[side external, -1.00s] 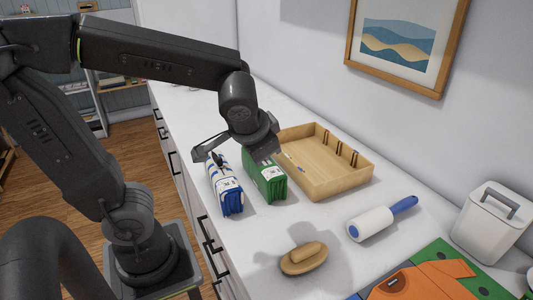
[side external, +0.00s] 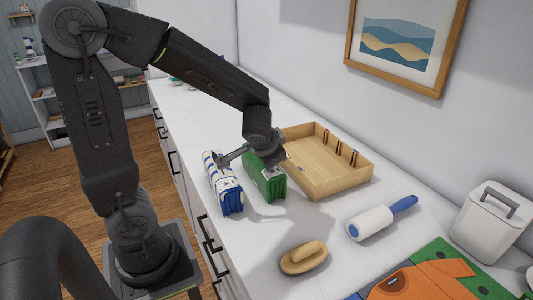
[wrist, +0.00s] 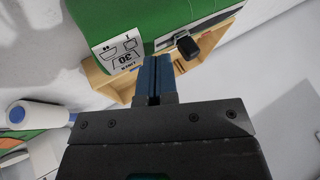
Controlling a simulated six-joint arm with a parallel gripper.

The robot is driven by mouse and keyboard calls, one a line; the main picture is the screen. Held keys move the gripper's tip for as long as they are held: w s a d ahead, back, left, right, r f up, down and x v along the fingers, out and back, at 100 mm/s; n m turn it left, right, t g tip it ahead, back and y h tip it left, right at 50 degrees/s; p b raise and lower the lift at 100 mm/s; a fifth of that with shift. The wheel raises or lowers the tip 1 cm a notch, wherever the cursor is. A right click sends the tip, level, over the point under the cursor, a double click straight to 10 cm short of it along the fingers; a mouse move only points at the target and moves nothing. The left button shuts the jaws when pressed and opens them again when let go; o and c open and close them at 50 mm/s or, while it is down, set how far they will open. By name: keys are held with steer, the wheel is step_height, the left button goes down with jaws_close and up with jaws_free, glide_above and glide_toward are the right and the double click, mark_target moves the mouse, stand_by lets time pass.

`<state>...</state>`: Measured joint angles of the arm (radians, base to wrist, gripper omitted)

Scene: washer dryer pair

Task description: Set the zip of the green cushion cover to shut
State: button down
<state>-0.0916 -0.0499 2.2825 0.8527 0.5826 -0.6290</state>
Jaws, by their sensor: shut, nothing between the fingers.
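The green cushion cover (side external: 267,186) stands folded on the white counter, next to a blue and white striped one (side external: 229,195). In the wrist view the green cover (wrist: 135,18) fills the top, with a white care label (wrist: 118,52) on its near face. A pale zip line (wrist: 210,28) runs along it, with a dark pull tab (wrist: 187,46). My gripper (wrist: 158,62) is shut and empty, its blue fingertips just left of the tab. I cannot tell whether they touch it. In the side view my gripper hangs over the green cover's far end and partly hides it.
A wooden tray (side external: 325,188) stands just right of the green cover. A lint roller (side external: 371,222), a wooden brush (side external: 303,257), an orange garment (side external: 425,285) and a white lidded bin (side external: 492,222) stand or lie nearer. Clear counter lies in front of the covers.

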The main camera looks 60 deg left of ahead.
steer(key=shift+a, duration=0.65)
steer(key=a, duration=0.9)
steer(key=shift+w+a, duration=0.2)
steer(key=shift+a, duration=0.05)
steer(key=shift+d, duration=0.1)
steer(key=shift+d, duration=0.3)
steer(key=d, duration=0.3)
steer(key=shift+s+d+r, duration=0.15)
steer(key=shift+d+r, duration=0.25)
steer(key=v, duration=0.9)
steer(key=s+d+r+h, duration=0.1)
steer(key=s+d+h, duration=0.4)
steer(key=s+d, duration=0.4)
steer(key=d, duration=0.5)
steer(key=shift+m+t+h, duration=0.3)
steer(key=shift+m+t, duration=0.1)
